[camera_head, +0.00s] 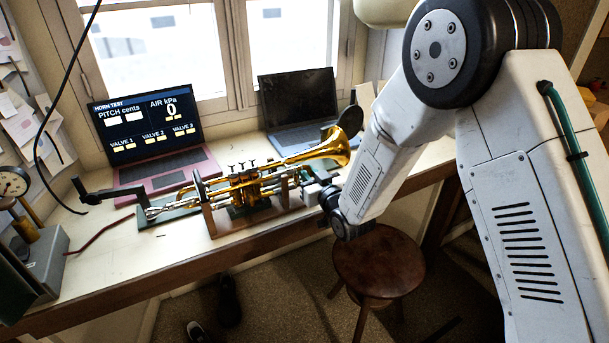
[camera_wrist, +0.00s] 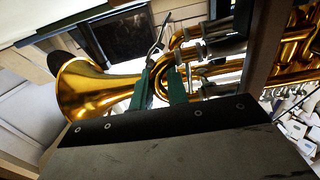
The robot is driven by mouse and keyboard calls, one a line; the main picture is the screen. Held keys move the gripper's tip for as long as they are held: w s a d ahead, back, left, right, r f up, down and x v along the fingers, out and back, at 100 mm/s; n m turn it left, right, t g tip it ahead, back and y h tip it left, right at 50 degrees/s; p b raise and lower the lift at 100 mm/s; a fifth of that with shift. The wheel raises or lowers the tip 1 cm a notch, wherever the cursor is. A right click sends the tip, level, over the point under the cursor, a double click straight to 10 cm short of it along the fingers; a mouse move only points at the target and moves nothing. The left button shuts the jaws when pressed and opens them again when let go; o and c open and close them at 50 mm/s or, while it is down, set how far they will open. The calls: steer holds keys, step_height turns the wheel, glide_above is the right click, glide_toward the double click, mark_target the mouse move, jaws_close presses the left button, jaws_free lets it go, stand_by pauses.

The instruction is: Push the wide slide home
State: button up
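The brass horn (camera_head: 255,188) lies in a wooden cradle on the bench, its bell (camera_head: 336,148) pointing right. In the wrist view the bell (camera_wrist: 85,88) is at left, and a curved brass slide crook (camera_wrist: 160,80) shows at my fingers. I cannot tell whether this is the wide slide. My gripper (camera_wrist: 161,80) has two green fingers standing apart, with part of the crook showing between and behind them. Whether they touch it is unclear. In the head view my gripper (camera_head: 312,190) is at the horn's right end, below the bell, its fingertips mostly hidden.
A display laptop (camera_head: 150,118) reading AIR 0 kPa and a dark laptop (camera_head: 300,110) stand behind the horn. A black crank device (camera_head: 100,195) and a pressure gauge (camera_head: 12,182) are at left. A round wooden stool (camera_head: 378,262) stands in front of the bench.

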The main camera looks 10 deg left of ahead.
steer(key=shift+s+f, duration=0.2)
steer(key=shift+s, duration=0.4)
steer(key=shift+o, duration=0.7)
steer(key=v, duration=0.6)
steer(key=shift+d+r, duration=0.15)
steer(key=shift+d, duration=0.2)
steer(key=s+d+r+m+g+h, duration=0.2)
steer(key=s+d+r+g+h, duration=0.15)
steer(key=d+r, duration=0.45)
steer(key=s+d+r+m+g+h, duration=0.2)
steer(key=s+d+r+h, duration=0.25)
steer(key=d, duration=0.65)
steer(key=s+d+r+m+g, duration=0.1)
steer(key=s+d+g, duration=0.1)
steer(key=s, duration=0.7)
steer(key=s+d+r+m+g+h, duration=0.1)
steer(key=s+d+r+g, duration=0.1)
steer(key=s, duration=0.7)
steer(key=s+d+r+g+h, duration=0.1)
steer(key=s+d+g, duration=0.3)
steer(key=s, duration=0.6)
steer(key=shift+d+r+m, duration=0.4)
steer(key=shift+d, duration=0.55)
